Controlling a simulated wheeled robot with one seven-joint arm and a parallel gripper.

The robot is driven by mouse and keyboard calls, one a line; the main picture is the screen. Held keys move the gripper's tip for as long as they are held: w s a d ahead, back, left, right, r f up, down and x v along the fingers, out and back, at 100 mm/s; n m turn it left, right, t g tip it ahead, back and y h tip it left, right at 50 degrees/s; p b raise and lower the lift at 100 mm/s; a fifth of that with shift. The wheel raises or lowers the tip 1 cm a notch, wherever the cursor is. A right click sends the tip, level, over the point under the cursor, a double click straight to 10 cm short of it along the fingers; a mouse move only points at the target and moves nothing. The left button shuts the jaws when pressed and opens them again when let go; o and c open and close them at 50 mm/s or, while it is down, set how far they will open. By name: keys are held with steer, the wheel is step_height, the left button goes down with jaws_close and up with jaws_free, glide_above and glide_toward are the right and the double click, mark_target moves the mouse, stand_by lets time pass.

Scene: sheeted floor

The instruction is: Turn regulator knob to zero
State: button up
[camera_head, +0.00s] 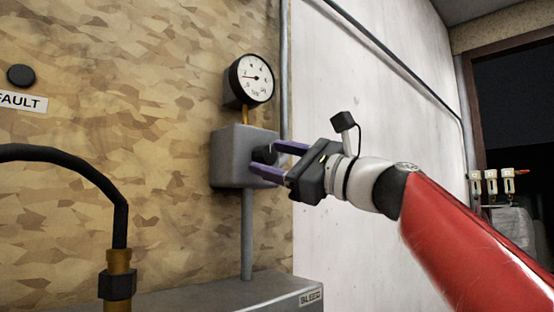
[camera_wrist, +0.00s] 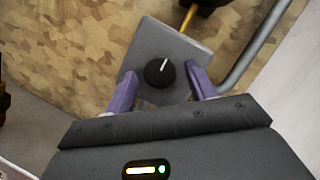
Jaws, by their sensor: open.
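The black round regulator knob (camera_wrist: 160,73) has a white pointer line and sits on the face of a grey box (camera_wrist: 150,32). In the wrist view the line points up and slightly right. My gripper (camera_wrist: 163,92) is open, with one purple finger on each side of the knob and gaps between. In the head view my gripper (camera_head: 264,158) reaches the grey box (camera_head: 230,158) from the right, and the knob (camera_head: 265,157) is partly hidden by the fingers. A round dial gauge (camera_head: 251,79) stands above the box, its needle pointing left.
A black hose with a brass fitting (camera_head: 118,262) stands at the front left. A grey cabinet top (camera_head: 235,295) lies below the box, joined to it by a pipe (camera_head: 247,235). A "FAULT" label (camera_head: 22,102) is on the wall. A conduit (camera_head: 284,70) runs up behind.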

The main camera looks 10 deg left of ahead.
steer(key=b+v, duration=0.2)
steer(key=v, duration=0.6)
stand_by(0.5)
